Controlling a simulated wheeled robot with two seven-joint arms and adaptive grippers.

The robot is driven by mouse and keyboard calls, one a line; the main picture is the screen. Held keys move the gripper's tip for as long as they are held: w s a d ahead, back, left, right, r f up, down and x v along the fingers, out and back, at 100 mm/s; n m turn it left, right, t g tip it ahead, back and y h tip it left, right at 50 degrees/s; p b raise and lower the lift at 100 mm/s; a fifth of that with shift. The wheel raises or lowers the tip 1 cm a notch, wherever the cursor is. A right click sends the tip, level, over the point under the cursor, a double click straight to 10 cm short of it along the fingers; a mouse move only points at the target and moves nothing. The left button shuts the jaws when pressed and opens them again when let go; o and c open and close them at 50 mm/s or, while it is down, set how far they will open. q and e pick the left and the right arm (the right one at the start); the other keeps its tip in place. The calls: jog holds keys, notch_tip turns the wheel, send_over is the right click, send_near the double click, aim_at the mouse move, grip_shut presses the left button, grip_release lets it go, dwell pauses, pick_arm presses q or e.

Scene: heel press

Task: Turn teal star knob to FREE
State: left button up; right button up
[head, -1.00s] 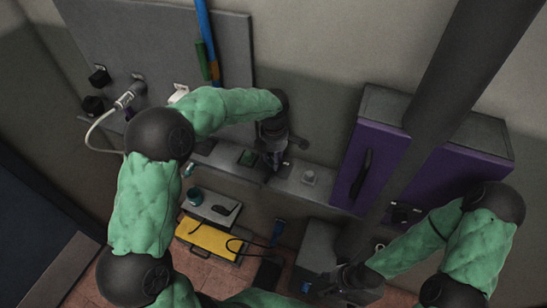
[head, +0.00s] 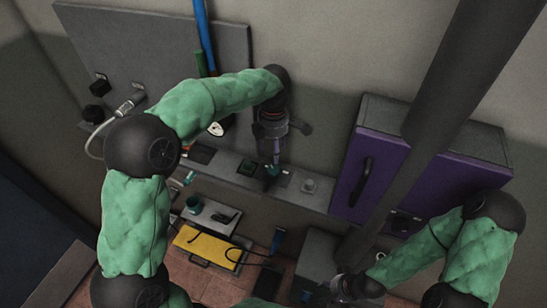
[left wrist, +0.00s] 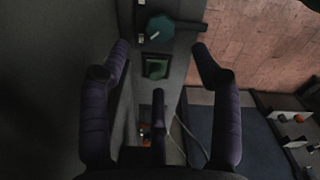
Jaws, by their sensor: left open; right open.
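The teal star knob (head: 272,172) sits on the narrow grey wall ledge, partly hidden by my left gripper in the head view. In the left wrist view the knob (left wrist: 160,28) is a dark teal many-sided shape with a small pale mark, beyond the fingertips. I cannot read any FREE label. My left gripper (head: 273,150) hangs over the knob; its purple fingers (left wrist: 162,55) are spread, with nothing between them and no visible contact. My right gripper (head: 350,286) is low at the right, open, away from the ledge.
A green square (head: 247,167) lies on the ledge left of the knob, a clear block (head: 309,185) right of it. A purple cabinet (head: 384,180) stands further right. A yellow case (head: 206,246) is below. A grey board (head: 150,55) with hose fittings is at upper left.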

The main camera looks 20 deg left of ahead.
pick_arm(q)
jog(key=shift+r, duration=1.3)
